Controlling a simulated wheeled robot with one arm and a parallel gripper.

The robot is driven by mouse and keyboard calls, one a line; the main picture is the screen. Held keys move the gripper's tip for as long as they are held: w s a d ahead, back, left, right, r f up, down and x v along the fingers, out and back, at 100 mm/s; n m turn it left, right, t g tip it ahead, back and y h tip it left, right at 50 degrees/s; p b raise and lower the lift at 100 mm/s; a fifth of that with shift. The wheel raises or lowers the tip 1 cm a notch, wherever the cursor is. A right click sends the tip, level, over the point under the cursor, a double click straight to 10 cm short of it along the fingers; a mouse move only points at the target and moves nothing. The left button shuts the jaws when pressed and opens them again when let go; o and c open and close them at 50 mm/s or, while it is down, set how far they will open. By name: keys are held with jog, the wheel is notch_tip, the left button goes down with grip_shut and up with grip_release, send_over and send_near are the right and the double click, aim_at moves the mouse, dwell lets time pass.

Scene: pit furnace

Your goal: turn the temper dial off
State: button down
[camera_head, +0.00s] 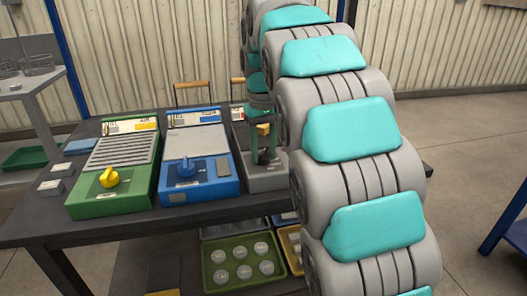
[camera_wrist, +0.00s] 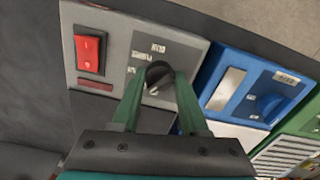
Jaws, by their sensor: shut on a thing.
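My gripper (camera_head: 264,156) is lowered onto the grey unit (camera_head: 266,182) at the right end of the row on the dark table. In the wrist view my gripper (camera_wrist: 158,88) is shut on a dark round dial (camera_wrist: 158,73), one finger on each side. A pale mark shows on the dial's face. The grey panel (camera_wrist: 117,38) around it has small printed labels, too blurred to read. A red rocker switch (camera_wrist: 90,53) sits on the same panel. The head view does not show the dial clearly behind my fingers.
A blue unit with a blue dial (camera_head: 186,166) stands beside the grey one. A green unit with a yellow dial (camera_head: 109,178) is farther left. Below the table, a green tray (camera_head: 212,250) holds several round pieces. My arm hides the table's right side.

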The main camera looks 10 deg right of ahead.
jog(key=n, duration=0.3)
jog(key=shift+w+b, duration=0.1)
jog(key=shift+b, duration=0.2)
jog(key=shift+r+n, duration=0.1)
jog(key=shift+n, duration=1.8)
jog(key=shift+c, duration=2.1)
grip_release()
